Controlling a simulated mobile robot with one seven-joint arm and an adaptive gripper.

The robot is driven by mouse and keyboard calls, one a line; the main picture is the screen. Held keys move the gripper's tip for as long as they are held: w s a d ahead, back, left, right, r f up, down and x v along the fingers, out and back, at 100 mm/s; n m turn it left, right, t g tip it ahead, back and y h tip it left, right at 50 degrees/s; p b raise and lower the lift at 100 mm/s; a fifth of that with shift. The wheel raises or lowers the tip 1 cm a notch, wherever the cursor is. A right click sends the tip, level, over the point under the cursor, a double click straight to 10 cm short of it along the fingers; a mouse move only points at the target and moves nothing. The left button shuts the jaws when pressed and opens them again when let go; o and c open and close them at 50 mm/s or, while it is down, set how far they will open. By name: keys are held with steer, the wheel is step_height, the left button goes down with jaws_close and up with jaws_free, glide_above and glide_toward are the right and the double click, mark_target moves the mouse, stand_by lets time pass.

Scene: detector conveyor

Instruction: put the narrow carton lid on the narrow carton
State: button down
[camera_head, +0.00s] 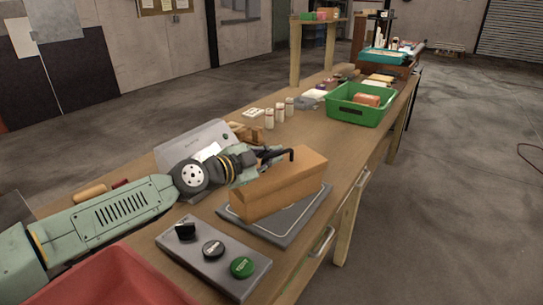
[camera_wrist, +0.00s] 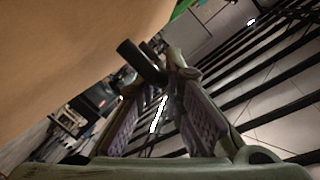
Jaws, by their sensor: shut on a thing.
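The narrow carton (camera_head: 282,198) is a long brown box on a dark grey pad with a white outline. The narrow carton lid (camera_head: 285,166) appears as the lighter brown upper part, directly over the carton; I cannot tell whether it is fully seated. My gripper (camera_head: 277,156) is at the lid's far left side, shut on a black bar-shaped handle that seems to belong to the lid. In the wrist view my gripper (camera_wrist: 160,76) has its fingers by this black bar, and a large brown surface (camera_wrist: 75,50) fills the upper left. The carton's far side is hidden.
A grey button panel (camera_head: 212,257) and a red bin (camera_head: 108,280) are at the near end. A grey sloped box (camera_head: 195,143) stands behind my arm. Several small white cylinders (camera_head: 279,111) and a green crate (camera_head: 343,113) are farther along the wooden bench (camera_head: 318,140).

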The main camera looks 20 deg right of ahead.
steer(key=shift+f+b, duration=0.6)
steer(key=shift+f, duration=0.5)
stand_by(0.4)
steer(key=c, duration=1.6)
jaws_free()
steer(key=shift+c, duration=0.2)
